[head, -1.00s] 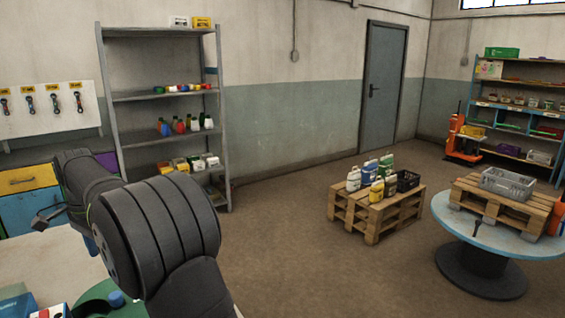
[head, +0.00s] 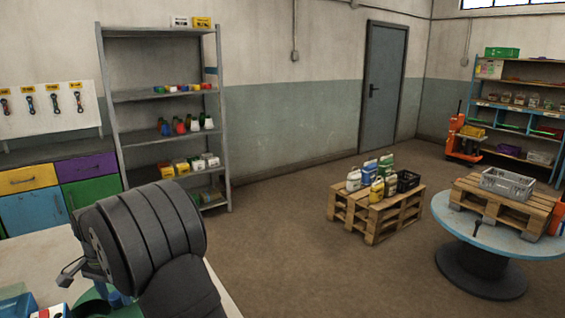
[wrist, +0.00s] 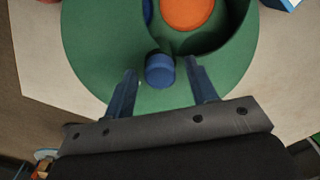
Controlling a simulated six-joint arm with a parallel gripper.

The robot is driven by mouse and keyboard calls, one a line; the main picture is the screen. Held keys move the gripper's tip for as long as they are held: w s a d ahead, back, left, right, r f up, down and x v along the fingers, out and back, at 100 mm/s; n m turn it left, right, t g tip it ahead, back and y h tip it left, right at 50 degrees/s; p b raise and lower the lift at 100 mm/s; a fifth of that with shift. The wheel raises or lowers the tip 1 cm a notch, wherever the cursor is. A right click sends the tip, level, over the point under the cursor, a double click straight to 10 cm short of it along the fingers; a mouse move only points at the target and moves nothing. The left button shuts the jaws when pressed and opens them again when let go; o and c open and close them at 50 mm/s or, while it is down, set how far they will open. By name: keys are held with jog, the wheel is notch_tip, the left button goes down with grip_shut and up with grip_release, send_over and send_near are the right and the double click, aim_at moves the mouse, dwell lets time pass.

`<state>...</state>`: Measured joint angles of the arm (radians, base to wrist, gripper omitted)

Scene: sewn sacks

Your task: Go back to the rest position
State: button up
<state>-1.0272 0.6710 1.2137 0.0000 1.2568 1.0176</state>
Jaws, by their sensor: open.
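My gripper (wrist: 163,80) shows in the wrist view with its two blue-grey fingers apart. It is open over a green round piece (wrist: 90,45) on a pale tabletop. A blue knob or cylinder (wrist: 159,72) stands between the fingertips, with gaps on both sides. An orange disc (wrist: 187,12) lies in a recess of the green piece. In the head view my dark arm covers most of this spot, and only part of the green piece (head: 90,308) shows beside it. My fingers are hidden there.
The pale table (head: 40,262) fills the lower left. Blue and red boxes (head: 20,302) stand on it at the near left corner. A grey shelf (head: 165,95) stands behind. A pallet stack (head: 375,215) with jugs and a round blue table (head: 480,235) stand across open floor.

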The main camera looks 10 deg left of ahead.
jog(key=n, duration=0.6)
dwell(0.4)
dwell(0.4)
